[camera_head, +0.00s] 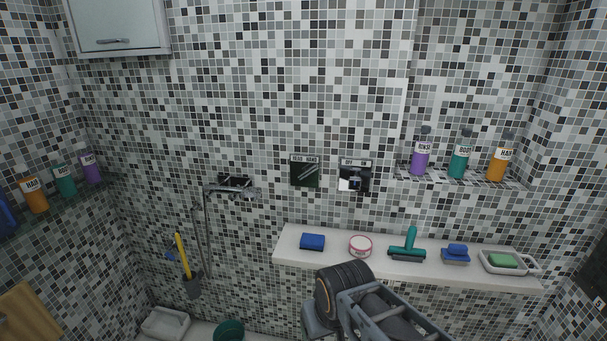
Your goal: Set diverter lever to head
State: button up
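A small dark square wall plate (305,174) is on the tiled wall near the middle of the view. The label strip along its top seems to read HEAD and HAND. Pale slanting streaks cross its dark face; I cannot tell whether they are a lever or a reflection, nor which way a lever points. A second plate (354,176), with a label that seems to read OFF and ON, is just to its right and has a pale block on its front. Part of my arm shows at the bottom, below the plates and in front of the ledge. My gripper's fingers do not show.
A white ledge (283,251) below the plates bears a blue block (312,242), a round tin (360,246), a teal squeegee (408,245), a blue brush (456,254) and a soap dish (534,266). Bottles stand on the right shelf (403,175). A chrome shower fitting (232,188) is left.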

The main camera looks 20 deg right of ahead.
aim_at(302, 176)
jog(key=k, duration=0.95)
jog(key=z, duration=0.35)
jog(key=i, duration=1.05)
jog(key=u, duration=0.9)
jog(key=i, duration=0.5)
jog(key=u, duration=0.4)
